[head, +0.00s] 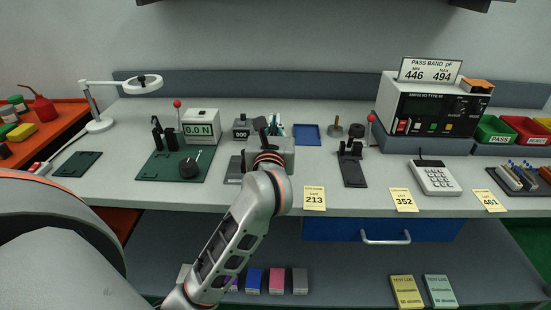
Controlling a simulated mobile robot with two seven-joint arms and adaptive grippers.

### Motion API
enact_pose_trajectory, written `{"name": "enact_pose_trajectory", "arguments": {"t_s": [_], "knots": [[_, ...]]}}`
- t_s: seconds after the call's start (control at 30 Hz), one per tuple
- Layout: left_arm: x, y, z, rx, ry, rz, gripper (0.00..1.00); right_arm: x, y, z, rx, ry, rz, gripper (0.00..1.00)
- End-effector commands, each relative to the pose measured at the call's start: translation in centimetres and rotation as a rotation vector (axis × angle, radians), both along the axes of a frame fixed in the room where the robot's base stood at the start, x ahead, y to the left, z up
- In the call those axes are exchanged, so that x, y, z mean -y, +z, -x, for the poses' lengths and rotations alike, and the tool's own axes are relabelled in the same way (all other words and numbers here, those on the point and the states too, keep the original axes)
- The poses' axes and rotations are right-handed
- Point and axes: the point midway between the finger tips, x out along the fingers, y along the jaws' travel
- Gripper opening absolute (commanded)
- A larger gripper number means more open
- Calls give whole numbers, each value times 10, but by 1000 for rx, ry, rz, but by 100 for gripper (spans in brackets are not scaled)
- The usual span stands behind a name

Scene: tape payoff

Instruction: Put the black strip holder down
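My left arm reaches in from the lower left, and its gripper (264,128) is over the middle of the bench. Dark finger parts show beyond the grey wrist, but the wrist hides most of the grip, so I cannot tell whether it is open or shut on something. No black strip holder can be picked out for certain. A black stand on a long dark base (353,172) stands upright on the bench to the right of my gripper. A flat dark plate (77,164) lies at the bench's left. My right gripper is not in view.
A green-based fixture (170,168) with a 0.0 N display (201,127) stands left of my gripper. A counter (241,129) and blue tray (307,134) are behind it. The meter (430,107), calculator (435,177) and coloured bins (495,130) are at right. Yellow lot cards (314,198) line the front edge.

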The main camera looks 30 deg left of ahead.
Motion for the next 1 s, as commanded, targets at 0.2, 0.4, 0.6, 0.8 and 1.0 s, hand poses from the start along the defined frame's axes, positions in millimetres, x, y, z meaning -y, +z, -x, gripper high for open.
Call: {"name": "enact_pose_trajectory", "arguments": {"t_s": [0.2,0.4,0.6,0.8,1.0], "knots": [[0,-37,0,-2,-1,-1,0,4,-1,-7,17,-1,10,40],[0,-52,0,-3,0,-2,0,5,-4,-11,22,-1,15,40],[0,-88,0,-6,0,-1,0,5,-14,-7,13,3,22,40],[0,-98,0,-1,0,1,0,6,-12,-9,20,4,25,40],[0,-96,0,1,0,0,0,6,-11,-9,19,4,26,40]]}}
